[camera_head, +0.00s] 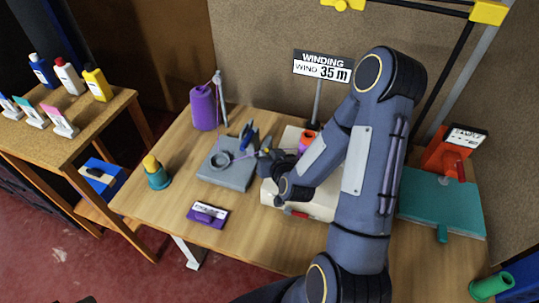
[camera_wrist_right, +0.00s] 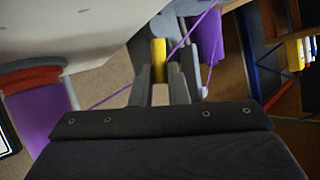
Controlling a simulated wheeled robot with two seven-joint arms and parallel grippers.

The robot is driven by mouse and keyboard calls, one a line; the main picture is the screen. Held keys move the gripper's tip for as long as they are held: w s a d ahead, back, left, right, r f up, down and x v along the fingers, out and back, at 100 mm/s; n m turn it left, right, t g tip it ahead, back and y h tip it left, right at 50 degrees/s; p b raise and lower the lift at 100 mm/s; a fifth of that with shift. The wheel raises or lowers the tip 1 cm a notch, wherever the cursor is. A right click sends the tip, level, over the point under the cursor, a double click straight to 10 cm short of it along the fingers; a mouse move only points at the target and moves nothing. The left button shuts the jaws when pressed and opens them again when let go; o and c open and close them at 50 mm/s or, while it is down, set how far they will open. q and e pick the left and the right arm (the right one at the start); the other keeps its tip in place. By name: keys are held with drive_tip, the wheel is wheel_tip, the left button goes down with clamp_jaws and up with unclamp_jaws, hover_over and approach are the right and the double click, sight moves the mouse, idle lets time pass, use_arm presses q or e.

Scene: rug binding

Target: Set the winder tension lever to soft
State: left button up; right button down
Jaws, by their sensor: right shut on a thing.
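The winder (camera_head: 312,208) is a cream box on the wooden table, partly hidden behind my right arm. A purple and orange spool (camera_head: 307,140) sits on it, also at the left of the wrist view (camera_wrist_right: 38,105). My right gripper (camera_head: 264,157) is at the winder's left side, beside a grey base. In the wrist view, its fingers (camera_wrist_right: 160,88) are closed around a small yellow-tipped piece (camera_wrist_right: 158,52), which looks like the lever's handle. The lever's setting marks cannot be read. My left gripper is not in view.
Purple yarn runs from a purple cone (camera_head: 203,107) over a thin stand past the grey base (camera_head: 226,176). A teal pot (camera_head: 157,178) and a purple labelled block (camera_head: 207,215) stand nearby. A teal board (camera_head: 440,203) lies right.

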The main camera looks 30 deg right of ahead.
drive_tip(key=c, duration=1.4)
unclamp_jaws()
drive_tip(key=b+v, duration=0.1)
drive_tip(key=v, duration=0.6)
drive_tip(key=shift+s+a+r, duration=0.1)
drive_tip(key=shift+s+r, duration=0.05)
drive_tip(key=shift+s, duration=0.2)
